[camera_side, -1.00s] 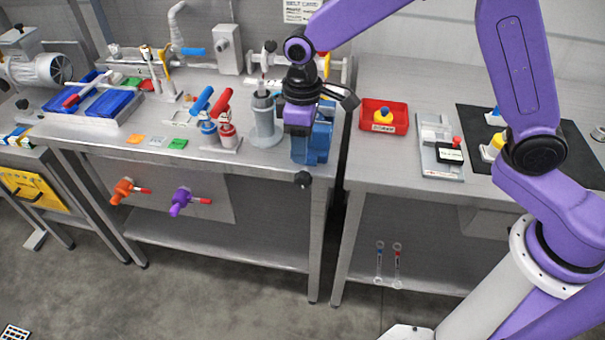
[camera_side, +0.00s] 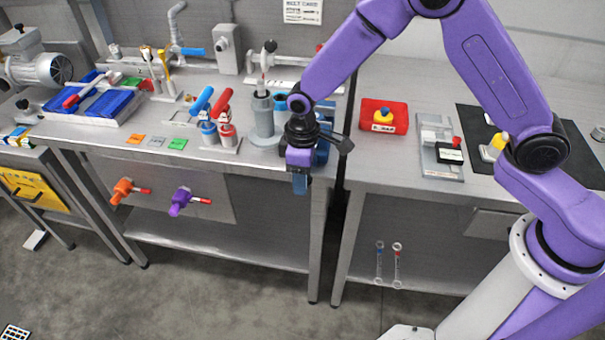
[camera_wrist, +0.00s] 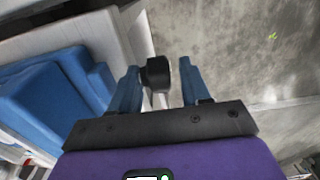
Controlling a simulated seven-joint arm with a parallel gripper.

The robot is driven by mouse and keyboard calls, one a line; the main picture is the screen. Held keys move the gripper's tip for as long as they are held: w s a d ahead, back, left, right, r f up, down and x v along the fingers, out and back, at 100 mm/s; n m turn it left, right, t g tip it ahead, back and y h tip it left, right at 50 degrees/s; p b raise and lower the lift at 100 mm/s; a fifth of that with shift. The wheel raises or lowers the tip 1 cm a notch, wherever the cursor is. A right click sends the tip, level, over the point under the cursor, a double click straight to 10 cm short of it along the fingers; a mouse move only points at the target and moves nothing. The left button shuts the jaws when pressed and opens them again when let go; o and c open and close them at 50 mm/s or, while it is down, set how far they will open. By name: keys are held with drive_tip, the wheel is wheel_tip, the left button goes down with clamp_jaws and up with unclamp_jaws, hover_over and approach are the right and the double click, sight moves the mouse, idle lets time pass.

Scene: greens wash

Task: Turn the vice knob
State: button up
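The blue vice (camera_side: 322,152) stands at the right front corner of the left bench, mostly hidden behind my gripper in the side view. Its blue body (camera_wrist: 45,105) fills the left of the wrist view. The black vice knob (camera_wrist: 157,73) shows between my two blue fingers in the wrist view; the side view hides it. My gripper (camera_side: 300,186) points down at the bench's front edge. In the wrist view my gripper (camera_wrist: 160,75) is open, one finger on each side of the knob. A gap shows on the right; contact on the left is unclear.
A grey cylindrical holder (camera_side: 264,122) and the red and blue handled valves (camera_side: 225,130) stand left of the vice. A red bin (camera_side: 384,117) sits on the right bench. A narrow gap separates the benches, with open floor in front.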

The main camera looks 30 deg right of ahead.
clamp_jaws()
drive_tip(key=g+h, duration=0.4)
drive_tip(key=shift+w+a+f, duration=0.15)
drive_tip(key=shift+w+a, duration=0.15)
drive_tip(key=shift+a, duration=0.05)
drive_tip(key=shift+w+f+g+h, duration=0.1)
drive_tip(key=shift+g+h, duration=0.7)
drive_tip(key=shift+w+f+g+h, duration=0.1)
drive_tip(key=shift+g+h, duration=0.7)
drive_tip(key=shift+a, duration=0.1)
drive_tip(key=shift+o, duration=0.9)
unclamp_jaws()
drive_tip(key=shift+r, duration=0.1)
